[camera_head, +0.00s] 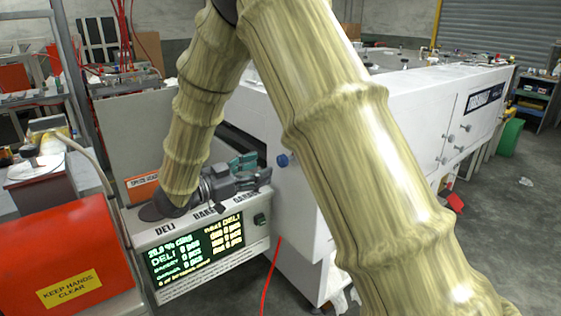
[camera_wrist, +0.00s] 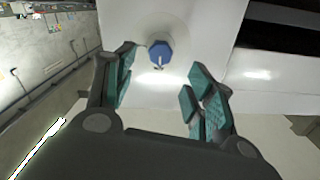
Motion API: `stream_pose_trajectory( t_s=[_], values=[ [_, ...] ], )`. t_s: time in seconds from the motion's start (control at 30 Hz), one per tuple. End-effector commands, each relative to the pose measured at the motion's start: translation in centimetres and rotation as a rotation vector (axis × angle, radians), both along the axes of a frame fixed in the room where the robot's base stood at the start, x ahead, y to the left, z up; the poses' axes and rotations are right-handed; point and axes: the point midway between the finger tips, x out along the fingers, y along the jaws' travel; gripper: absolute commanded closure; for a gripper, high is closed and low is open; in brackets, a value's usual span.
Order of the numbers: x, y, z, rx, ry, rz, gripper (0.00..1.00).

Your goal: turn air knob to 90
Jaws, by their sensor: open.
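The air knob (camera_wrist: 160,54) is a small blue knob with a pale pointer on a round white base, on a white machine panel. In the wrist view it sits ahead of my gripper (camera_wrist: 161,82), roughly centred beyond the gap between the teal-padded fingers. The fingers are open and apart from the knob, with nothing between them. In the head view the blue knob (camera_head: 283,160) is on the end of the white machine, right of my gripper (camera_head: 262,170). Any scale marks around the knob are too small to read.
A display panel (camera_head: 195,255) with green and yellow text stands below my gripper. A red box (camera_head: 65,255) marked "keep hands clear" is at the left. The long white machine (camera_head: 430,110) extends right, with open floor beside it. A red hose (camera_head: 270,277) hangs below the knob.

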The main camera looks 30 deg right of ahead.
Motion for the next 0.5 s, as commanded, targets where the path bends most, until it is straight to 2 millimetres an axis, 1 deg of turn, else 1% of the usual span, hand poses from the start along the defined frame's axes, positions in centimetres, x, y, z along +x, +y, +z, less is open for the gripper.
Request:
stream_pose_trajectory(
  t_s=[0.1, 0.3, 0.5],
  values=[
    [0.1, -2.0, 0.0, 0.002, 0.0, -0.003, 0.46],
    [0.4, -5.2, 0.0, 0.001, 0.0, -0.001, 0.46],
    [0.7, -7.5, -0.1, 0.002, 0.0, 0.003, 0.46]
  ],
)
